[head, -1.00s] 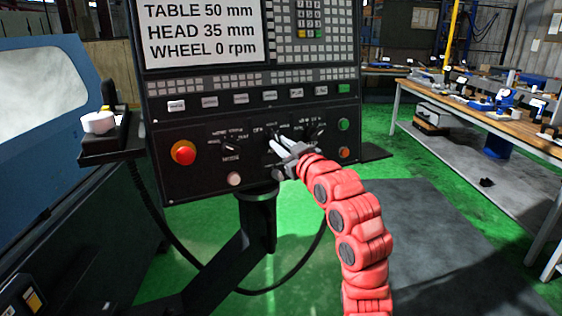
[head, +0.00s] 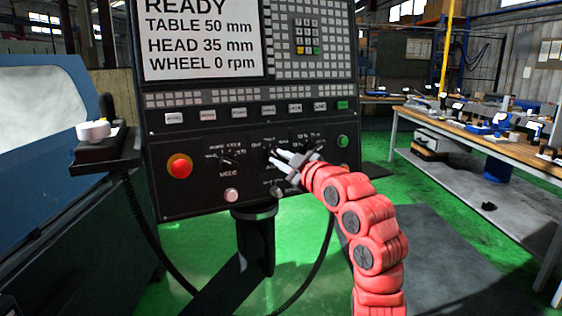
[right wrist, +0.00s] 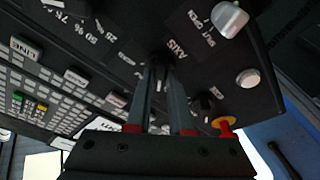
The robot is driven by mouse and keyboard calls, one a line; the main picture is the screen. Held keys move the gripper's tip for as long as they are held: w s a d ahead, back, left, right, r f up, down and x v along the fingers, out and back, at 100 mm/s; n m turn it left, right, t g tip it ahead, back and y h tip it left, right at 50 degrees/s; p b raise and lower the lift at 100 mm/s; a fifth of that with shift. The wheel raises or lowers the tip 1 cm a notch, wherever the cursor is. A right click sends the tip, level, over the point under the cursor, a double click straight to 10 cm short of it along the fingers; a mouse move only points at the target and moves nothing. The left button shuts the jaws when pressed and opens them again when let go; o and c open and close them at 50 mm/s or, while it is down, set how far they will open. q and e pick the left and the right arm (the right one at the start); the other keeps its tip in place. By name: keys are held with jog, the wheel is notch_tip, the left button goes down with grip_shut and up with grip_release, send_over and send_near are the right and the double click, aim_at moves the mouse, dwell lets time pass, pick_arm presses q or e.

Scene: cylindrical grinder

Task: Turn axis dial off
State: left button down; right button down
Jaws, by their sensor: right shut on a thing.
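The axis dial (right wrist: 159,84) is a small dark knob on the black control panel, beside the printed word AXIS in the right wrist view. My right gripper (right wrist: 157,72) is shut on it, with one finger on each side. In the head view my right gripper (head: 276,158) reaches the panel from the right, and its fingers mostly hide the dial. The dial's exact pointing direction is hard to read. My left gripper is not in view.
A red button (head: 179,167) and a mode dial (head: 228,157) are left of my gripper. A pale knob (right wrist: 231,18) marked SHUT and OPEN is close to the axis dial. A handwheel box (head: 104,146) stands left of the panel. A workbench (head: 480,137) is at right.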

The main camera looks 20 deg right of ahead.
jog(key=c, duration=0.8)
grip_release()
jog(key=v, duration=1.7)
jog(key=shift+s, duration=0.2)
